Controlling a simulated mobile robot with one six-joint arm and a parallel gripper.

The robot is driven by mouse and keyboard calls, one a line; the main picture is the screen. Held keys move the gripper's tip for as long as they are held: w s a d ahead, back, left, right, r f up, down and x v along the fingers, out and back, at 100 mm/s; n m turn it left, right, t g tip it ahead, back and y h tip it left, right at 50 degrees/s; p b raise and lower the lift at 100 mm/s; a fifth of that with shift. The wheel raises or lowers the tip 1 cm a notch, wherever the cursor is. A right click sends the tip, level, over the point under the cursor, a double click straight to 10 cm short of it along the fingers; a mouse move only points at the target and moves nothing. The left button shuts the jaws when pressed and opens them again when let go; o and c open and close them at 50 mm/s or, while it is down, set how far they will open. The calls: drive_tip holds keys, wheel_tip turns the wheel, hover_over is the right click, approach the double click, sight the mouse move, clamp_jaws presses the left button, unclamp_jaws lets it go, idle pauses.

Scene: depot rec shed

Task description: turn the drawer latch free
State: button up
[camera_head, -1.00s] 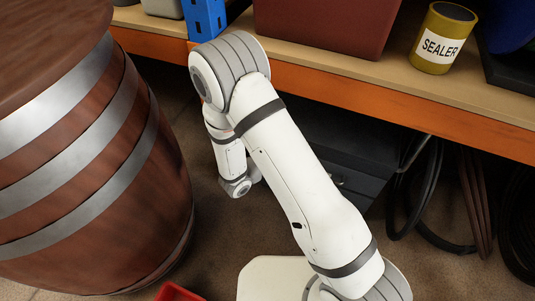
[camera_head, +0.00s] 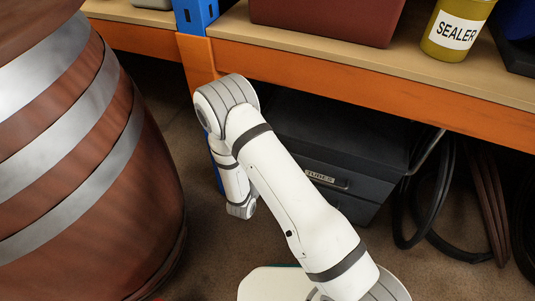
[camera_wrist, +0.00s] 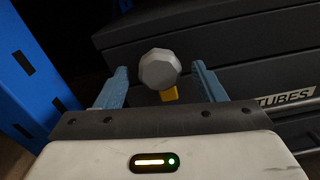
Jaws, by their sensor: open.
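The drawer latch, a grey faceted knob (camera_wrist: 159,69) with a yellow tab (camera_wrist: 168,94) below it, stands in front of the dark cabinet in the wrist view. My gripper (camera_wrist: 160,72) is open, with one blue-grey finger on each side of the knob. Gaps show between the knob and both fingers, so it is not gripped. The dark drawer cabinet (camera_head: 345,150) sits under the bench in the head view, with a "TUBES" label on a drawer front. In that view my arm hides the latch and the gripper.
The orange-edged bench (camera_head: 380,85) overhangs the cabinet. A blue post (camera_wrist: 30,75) stands close to my gripper's left. A large barrel (camera_head: 90,170) fills the left. Black hoses (camera_head: 440,200) hang at the right. A yellow sealer can (camera_head: 455,28) stands on the bench.

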drive_tip(key=shift+w+d, duration=0.1)
drive_tip(key=shift+w, duration=0.15)
drive_tip(key=c, duration=1)
drive_tip(key=shift+o, duration=0.2)
